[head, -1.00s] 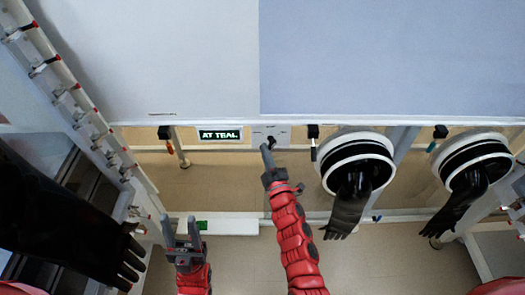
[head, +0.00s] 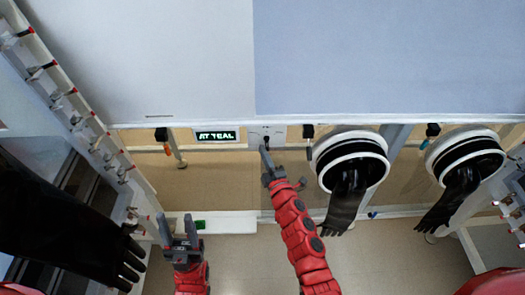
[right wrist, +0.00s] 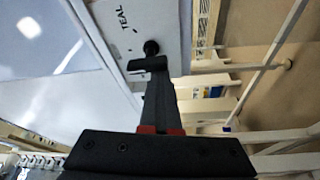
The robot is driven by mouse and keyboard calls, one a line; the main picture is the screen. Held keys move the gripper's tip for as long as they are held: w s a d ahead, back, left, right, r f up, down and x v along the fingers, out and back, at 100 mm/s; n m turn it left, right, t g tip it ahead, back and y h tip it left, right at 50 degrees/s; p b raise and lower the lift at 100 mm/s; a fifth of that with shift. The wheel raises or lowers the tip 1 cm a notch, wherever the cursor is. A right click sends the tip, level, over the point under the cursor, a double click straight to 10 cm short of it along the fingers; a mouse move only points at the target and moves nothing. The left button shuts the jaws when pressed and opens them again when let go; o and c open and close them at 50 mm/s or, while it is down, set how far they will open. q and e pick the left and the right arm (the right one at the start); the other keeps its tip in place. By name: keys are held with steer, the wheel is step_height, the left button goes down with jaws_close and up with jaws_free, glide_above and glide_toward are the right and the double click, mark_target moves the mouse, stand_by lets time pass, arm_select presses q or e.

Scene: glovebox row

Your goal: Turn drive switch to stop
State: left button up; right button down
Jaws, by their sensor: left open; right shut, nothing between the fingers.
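The drive switch (head: 266,139) is a small black knob on a light panel plate below the white hood edge. In the right wrist view the round black knob (right wrist: 151,47) sits on the plate beside printed "TEAL" lettering. My right gripper (head: 264,150) is shut and empty, its tips at or just in front of the knob. In the right wrist view the shut fingertips (right wrist: 147,65) are just below the knob; I cannot tell whether they touch. The pointing direction of the switch is too small to read. My left gripper (head: 178,226) is open and empty, low and left.
A lit display (head: 216,136) left of the switch reads "AT TEAL". Two round glove ports with black gloves (head: 347,195) (head: 463,190) are to the right. Another black glove (head: 65,225) hangs at left. Small hanging black fittings flank the panel (head: 308,132).

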steer(key=shift+d+f+n+g+p, duration=0.1)
steer(key=shift+d+n+g+p, duration=0.2)
steer(key=shift+n, duration=0.3)
steer(key=shift+d+n+g+p, duration=0.1)
steer(key=shift+n+g+p, duration=0.1)
steer(key=shift+n+p, duration=0.3)
